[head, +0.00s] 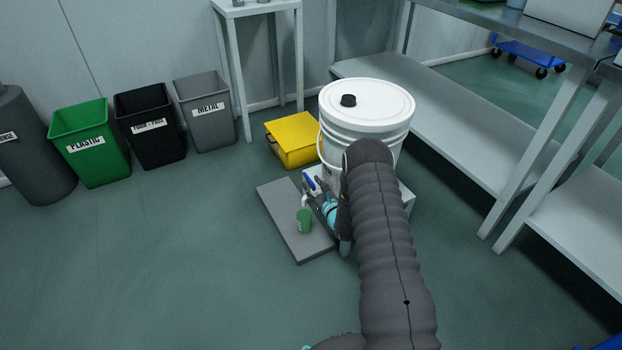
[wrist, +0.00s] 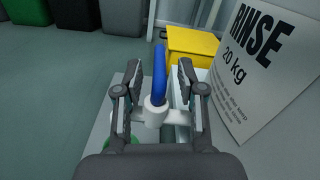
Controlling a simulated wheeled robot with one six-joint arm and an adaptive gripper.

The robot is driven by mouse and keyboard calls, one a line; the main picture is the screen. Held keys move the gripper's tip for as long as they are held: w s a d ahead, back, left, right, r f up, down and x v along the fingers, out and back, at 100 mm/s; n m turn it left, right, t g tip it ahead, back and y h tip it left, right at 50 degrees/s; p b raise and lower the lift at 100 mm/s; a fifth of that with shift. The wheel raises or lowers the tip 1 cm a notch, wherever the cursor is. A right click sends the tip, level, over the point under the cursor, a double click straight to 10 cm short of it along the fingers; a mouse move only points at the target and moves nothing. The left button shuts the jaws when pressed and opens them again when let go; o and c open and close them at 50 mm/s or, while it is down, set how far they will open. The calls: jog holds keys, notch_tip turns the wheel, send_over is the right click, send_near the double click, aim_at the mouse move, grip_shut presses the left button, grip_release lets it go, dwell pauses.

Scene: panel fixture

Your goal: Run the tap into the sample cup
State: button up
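A white bucket (head: 366,105) with a black cap in its lid stands on a low white support. Its tap has a white body (wrist: 155,114) and an upright blue lever (wrist: 159,76); the lever also shows small in the head view (head: 309,184). My gripper (wrist: 158,66) is open, with one finger on each side of the blue lever and gaps showing between. In the head view my gripper (head: 318,193) is beside the bucket, partly hidden by my arm. The green sample cup (head: 304,222) stands on a grey slab (head: 284,206); only a sliver shows in the wrist view (wrist: 122,146).
A yellow box (head: 294,139) sits behind the slab. Green (head: 92,147), black (head: 150,126) and grey (head: 206,113) bins stand at the left. A metal shelf (head: 463,120) runs along the right. The floor at front left is clear.

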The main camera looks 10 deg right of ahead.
aim_at(308, 177)
jog(key=shift+x, duration=1.95)
grip_shut()
jog(key=shift+d, duration=0.1)
